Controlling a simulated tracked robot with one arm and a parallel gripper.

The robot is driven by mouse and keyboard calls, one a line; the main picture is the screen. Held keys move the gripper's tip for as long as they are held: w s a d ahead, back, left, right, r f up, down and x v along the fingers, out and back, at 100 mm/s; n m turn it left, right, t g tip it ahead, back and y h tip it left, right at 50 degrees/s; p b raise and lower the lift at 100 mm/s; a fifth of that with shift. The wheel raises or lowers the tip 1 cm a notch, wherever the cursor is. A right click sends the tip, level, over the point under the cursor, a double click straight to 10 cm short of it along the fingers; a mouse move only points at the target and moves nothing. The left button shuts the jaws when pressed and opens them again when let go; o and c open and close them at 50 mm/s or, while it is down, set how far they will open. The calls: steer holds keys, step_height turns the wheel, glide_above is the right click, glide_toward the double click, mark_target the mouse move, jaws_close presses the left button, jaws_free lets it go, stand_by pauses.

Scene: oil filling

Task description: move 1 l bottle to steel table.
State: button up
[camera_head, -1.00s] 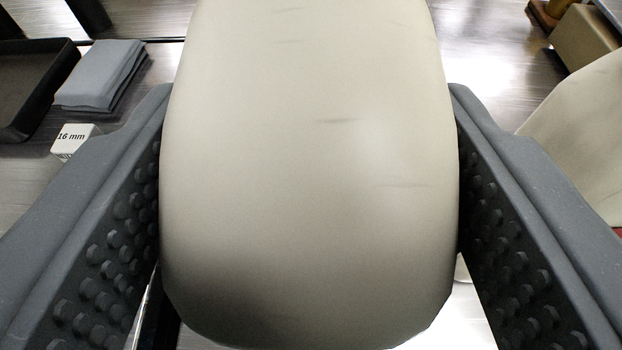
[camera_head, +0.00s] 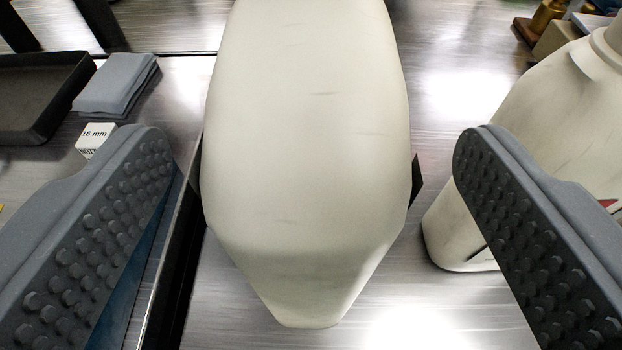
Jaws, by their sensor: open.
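A cream-coloured bottle (camera_head: 308,150) fills the middle of the view, seen close up. It stands on the shiny steel table (camera_head: 235,310). My gripper (camera_head: 318,160) is open, with one studded finger on each side of the bottle. Clear gaps show between both fingers and the bottle. Its label and size marking are not visible from here.
A larger cream jug (camera_head: 560,120) stands close on the right, partly behind my right finger. On the left are a black tray (camera_head: 40,125), folded grey cloths (camera_head: 115,85) and a small white block marked 16 mm (camera_head: 94,138). A brown box (camera_head: 560,38) and brass items lie at the back right.

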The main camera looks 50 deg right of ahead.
steer(key=p+v, duration=0.1)
steer(key=v, duration=0.8)
steer(key=shift+r, duration=0.15)
steer(key=s+a+r+n+t+y, duration=0.2)
steer(key=s+a+r+n+y, duration=0.1)
steer(key=r, duration=0.7)
steer(key=s+a+r+n+t+y, duration=0.2)
steer(key=s+a+r+n+y, duration=0.1)
steer(key=r, duration=0.8)
steer(key=s+a+r+n+t+y, duration=0.2)
steer(key=s+a+r+n+y, duration=0.1)
steer(key=s+r, duration=0.4)
step_height(320, 180, up, 3)
steer(key=shift+a+r+n+y, duration=0.15)
steer(key=shift+a+n+y, duration=0.3)
steer(key=shift+y, duration=0.65)
steer(key=shift+r, duration=0.1)
step_height(320, 180, up, 7)
steer(key=p, duration=0.7)
